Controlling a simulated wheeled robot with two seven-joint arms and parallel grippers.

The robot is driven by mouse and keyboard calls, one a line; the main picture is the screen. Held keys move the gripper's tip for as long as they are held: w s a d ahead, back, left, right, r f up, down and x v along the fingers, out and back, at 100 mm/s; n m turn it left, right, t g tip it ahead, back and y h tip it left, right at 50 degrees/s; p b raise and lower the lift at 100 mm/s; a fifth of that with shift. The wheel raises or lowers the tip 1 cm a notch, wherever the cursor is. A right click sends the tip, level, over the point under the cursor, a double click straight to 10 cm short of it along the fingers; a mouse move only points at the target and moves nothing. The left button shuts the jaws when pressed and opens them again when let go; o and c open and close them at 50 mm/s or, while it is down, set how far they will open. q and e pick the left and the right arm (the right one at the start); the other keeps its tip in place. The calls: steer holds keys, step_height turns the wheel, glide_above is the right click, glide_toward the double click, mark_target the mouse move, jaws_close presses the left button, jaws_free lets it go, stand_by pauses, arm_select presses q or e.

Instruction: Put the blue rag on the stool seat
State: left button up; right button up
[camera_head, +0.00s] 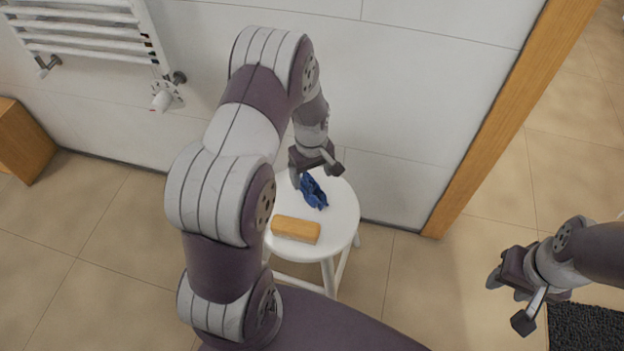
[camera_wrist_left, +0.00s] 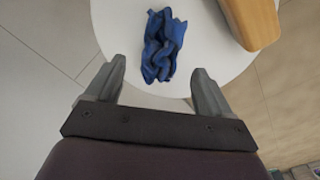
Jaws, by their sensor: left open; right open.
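The blue rag (camera_head: 314,192) lies crumpled on the white round stool seat (camera_head: 338,226), towards its back. In the left wrist view the rag (camera_wrist_left: 162,46) lies on the seat (camera_wrist_left: 118,25), ahead of and between my open fingers. My left gripper (camera_head: 318,172) is open and empty, just above the back of the seat, close to the rag. It also shows in the left wrist view (camera_wrist_left: 157,85), with nothing between the fingertips. My right gripper (camera_head: 508,302) is open and empty at the right, above the floor and away from the stool.
A tan wooden-looking block (camera_head: 296,229) lies on the front of the seat; it also shows in the left wrist view (camera_wrist_left: 254,20). A tiled wall (camera_head: 400,120) stands behind the stool, with a wooden door frame (camera_head: 500,125) to the right. A dark mat (camera_head: 585,328) lies at lower right.

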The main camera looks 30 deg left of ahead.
mark_target(312, 186)
arm_select(q)
steer(key=s+d+r+m, duration=0.4)
steer(key=s+r+m, duration=0.1)
steer(key=r, duration=0.3)
steer(key=s+d+r+m+t+p, duration=0.1)
steer(key=s+d+r+m, duration=0.3)
steer(key=s+r+m, duration=0.2)
step_height(312, 186, up, 3)
steer(key=shift+s+f, duration=0.1)
steer(key=shift+s, duration=1.1)
